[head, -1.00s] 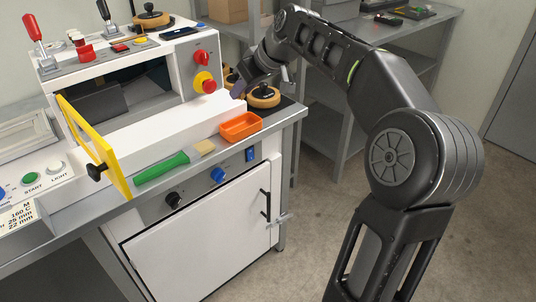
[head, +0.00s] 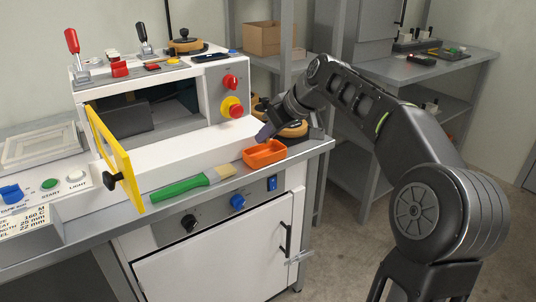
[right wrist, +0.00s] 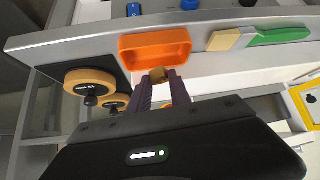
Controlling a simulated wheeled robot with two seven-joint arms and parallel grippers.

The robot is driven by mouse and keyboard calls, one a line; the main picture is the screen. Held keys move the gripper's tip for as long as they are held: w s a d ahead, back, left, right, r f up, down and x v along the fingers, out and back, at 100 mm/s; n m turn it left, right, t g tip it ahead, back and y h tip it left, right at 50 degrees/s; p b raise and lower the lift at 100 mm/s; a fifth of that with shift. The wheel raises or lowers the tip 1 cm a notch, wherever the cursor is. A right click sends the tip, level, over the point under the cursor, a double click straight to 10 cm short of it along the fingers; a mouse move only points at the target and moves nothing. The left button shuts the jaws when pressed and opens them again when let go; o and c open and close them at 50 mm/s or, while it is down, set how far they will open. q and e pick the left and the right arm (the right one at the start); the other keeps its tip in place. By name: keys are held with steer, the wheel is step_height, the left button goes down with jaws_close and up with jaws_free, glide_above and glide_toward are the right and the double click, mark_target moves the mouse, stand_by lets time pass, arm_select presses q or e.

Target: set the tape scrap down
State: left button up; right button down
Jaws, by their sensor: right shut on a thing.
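The tape scrap (right wrist: 158,74) is a small brown piece between the fingertips of my right gripper (right wrist: 160,84) in the right wrist view. The gripper is shut on it. An orange tray (right wrist: 128,52) lies just beyond the scrap in that view; whether the scrap is above its rim I cannot tell. In the head view, my right gripper (head: 266,132) is just behind the orange tray (head: 265,153), and the scrap cannot be made out. My left gripper is not in view.
Tan-rimmed discs (right wrist: 90,82) stand on a dark mat beside the tray. A green-handled brush (head: 180,188) lies left of the tray along the bench edge. The white machine (head: 208,90) with a yellow guard (head: 108,158) stands behind and left.

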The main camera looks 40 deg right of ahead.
mark_target(261, 155)
steer(key=shift+f, duration=0.3)
steer(key=shift+f+b, duration=0.6)
steer(key=shift+f, duration=1.25)
steer(key=shift+f, duration=0.1)
steer(key=shift+f, duration=0.15)
steer(key=c, duration=1.2)
jaws_free()
steer(key=shift+s+r, duration=0.1)
steer(key=shift+r, duration=0.3)
steer(key=p+v, duration=0.2)
steer(key=v, duration=0.9)
steer(key=shift+s+r, duration=0.25)
